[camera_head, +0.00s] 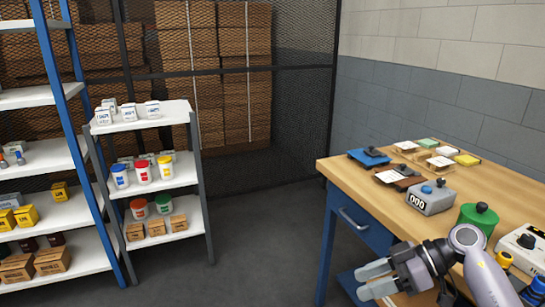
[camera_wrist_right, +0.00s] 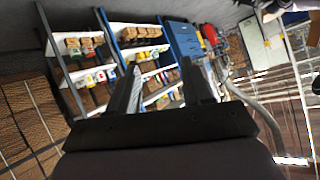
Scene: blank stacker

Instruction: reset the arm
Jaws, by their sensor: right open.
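My right arm (camera_head: 468,242) comes in from the lower right of the head view, bent in front of and above the near part of the wooden workbench. Its gripper (camera_head: 364,281) points left, beside the bench's blue front, with its two grey fingers apart and nothing between them. In the right wrist view the gripper (camera_wrist_right: 161,76) shows two dark fingers spread wide and empty, with shelving in the distance beyond them. My left gripper is in neither view.
The workbench (camera_head: 470,195) holds a grey counter box (camera_head: 431,198), a green round container (camera_head: 478,218) and several stamps and pads. A small shelf (camera_head: 150,178) with tubs stands left, beside a blue-posted rack (camera_head: 68,95). The floor between is clear.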

